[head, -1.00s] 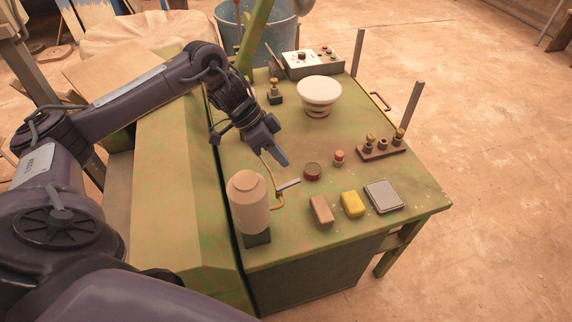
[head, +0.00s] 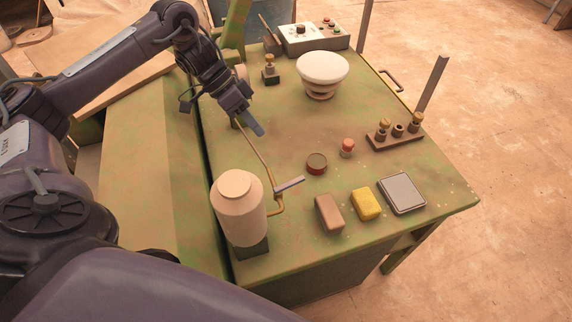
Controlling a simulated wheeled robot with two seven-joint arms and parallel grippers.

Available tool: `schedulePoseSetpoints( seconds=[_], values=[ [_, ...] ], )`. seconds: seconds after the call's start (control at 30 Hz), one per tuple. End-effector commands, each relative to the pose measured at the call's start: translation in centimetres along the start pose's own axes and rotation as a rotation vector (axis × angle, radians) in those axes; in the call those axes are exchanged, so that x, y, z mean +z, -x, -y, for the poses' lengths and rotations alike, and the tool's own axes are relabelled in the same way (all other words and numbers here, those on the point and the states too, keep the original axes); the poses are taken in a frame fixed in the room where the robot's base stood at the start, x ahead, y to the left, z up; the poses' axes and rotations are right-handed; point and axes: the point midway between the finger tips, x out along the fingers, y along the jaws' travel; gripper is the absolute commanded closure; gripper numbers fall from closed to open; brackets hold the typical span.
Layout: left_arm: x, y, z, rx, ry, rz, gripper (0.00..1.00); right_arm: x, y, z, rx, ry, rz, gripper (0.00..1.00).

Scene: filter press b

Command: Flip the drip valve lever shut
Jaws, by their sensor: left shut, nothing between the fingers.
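The drip valve lever (head: 289,185) is a short pale grey bar on a thin brass pipe (head: 262,160). It lies slanted, its right end pointing a little toward the back. The pipe runs beside a cream canister (head: 238,205) at the table's front left. My left gripper (head: 256,128) is shut and empty, over the table behind the lever and apart from it. The gripper hides part of what stands behind it. My right gripper is not in view.
The table is clear between stand and tin.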

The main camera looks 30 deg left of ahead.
Motion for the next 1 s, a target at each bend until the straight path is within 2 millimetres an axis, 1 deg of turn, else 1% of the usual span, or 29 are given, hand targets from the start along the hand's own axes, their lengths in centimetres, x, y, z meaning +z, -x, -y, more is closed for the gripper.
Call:
schedulePoseSetpoints(
  seconds=[0.17,0.27,0.4,0.5,0.6,0.73,0.83,1.0],
  values=[
    [0.2,-2.7,-0.1,0.007,0.0,0.001,1.0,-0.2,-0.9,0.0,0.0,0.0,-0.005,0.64],
    [0.1,-4.9,-0.1,0.009,0.001,0.001,1.0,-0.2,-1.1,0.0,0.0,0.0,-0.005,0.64],
    [0.0,-7.7,-0.2,0.007,0.002,0.001,1.0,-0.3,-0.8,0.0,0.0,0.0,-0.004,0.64],
    [-0.1,-9.4,-0.3,0.004,0.0,0.002,1.0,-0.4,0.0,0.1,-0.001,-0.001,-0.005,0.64],
    [-0.1,-10.0,-1.8,0.002,-0.003,0.002,1.0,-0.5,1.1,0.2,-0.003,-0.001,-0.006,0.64],
    [-0.1,-10.8,-3.0,0.002,-0.001,0.002,1.0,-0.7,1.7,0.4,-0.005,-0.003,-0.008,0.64],
    [-0.1,-11.2,-3.5,0.001,-0.001,0.001,1.0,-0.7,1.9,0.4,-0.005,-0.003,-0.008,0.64],
    [0.0,-11.4,-3.6,0.0,0.0,0.0,1.0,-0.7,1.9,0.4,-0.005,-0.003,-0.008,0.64]
  ],
)
